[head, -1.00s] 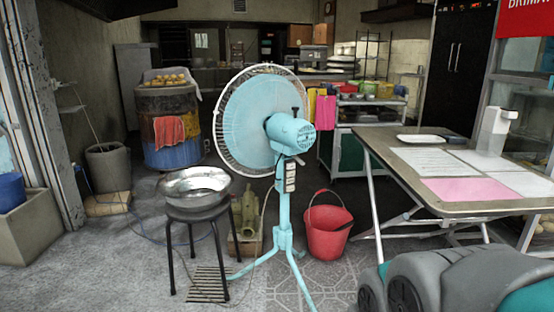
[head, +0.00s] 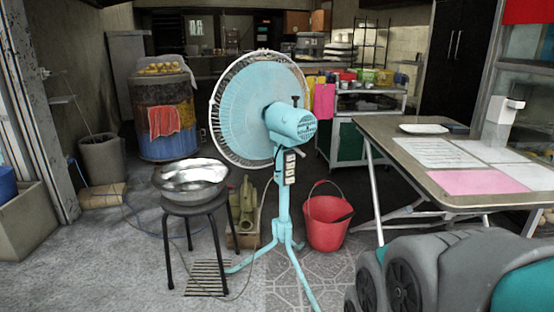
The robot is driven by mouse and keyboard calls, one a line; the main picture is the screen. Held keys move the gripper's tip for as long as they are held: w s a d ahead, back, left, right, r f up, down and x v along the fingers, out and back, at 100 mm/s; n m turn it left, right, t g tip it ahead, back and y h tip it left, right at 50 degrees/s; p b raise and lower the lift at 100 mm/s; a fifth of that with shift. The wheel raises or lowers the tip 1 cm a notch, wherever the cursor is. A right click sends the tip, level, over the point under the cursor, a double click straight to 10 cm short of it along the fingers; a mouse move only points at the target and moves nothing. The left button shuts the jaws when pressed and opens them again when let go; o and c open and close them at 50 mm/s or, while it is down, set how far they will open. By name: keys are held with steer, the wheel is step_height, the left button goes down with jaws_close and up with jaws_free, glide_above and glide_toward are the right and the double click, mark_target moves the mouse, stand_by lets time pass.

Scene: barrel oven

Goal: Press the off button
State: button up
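A light-blue pedestal fan (head: 283,200) stands upright on the floor near the middle of the head view. Its round head is turned away to the left, with the motor housing (head: 292,124) towards me. A vertical strip of several pale buttons (head: 290,168) sits on the post just below the motor. The buttons are too small to tell which one is the off button. My gripper is not in view.
A stool (head: 196,209) with a metal bowl (head: 191,184) stands left of the fan. A red bucket (head: 327,222) is close on its right. A folding table (head: 400,175) with papers stands at the right. A cable lies on the floor. The tiled floor in front is clear.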

jaws_close()
stand_by(1.3)
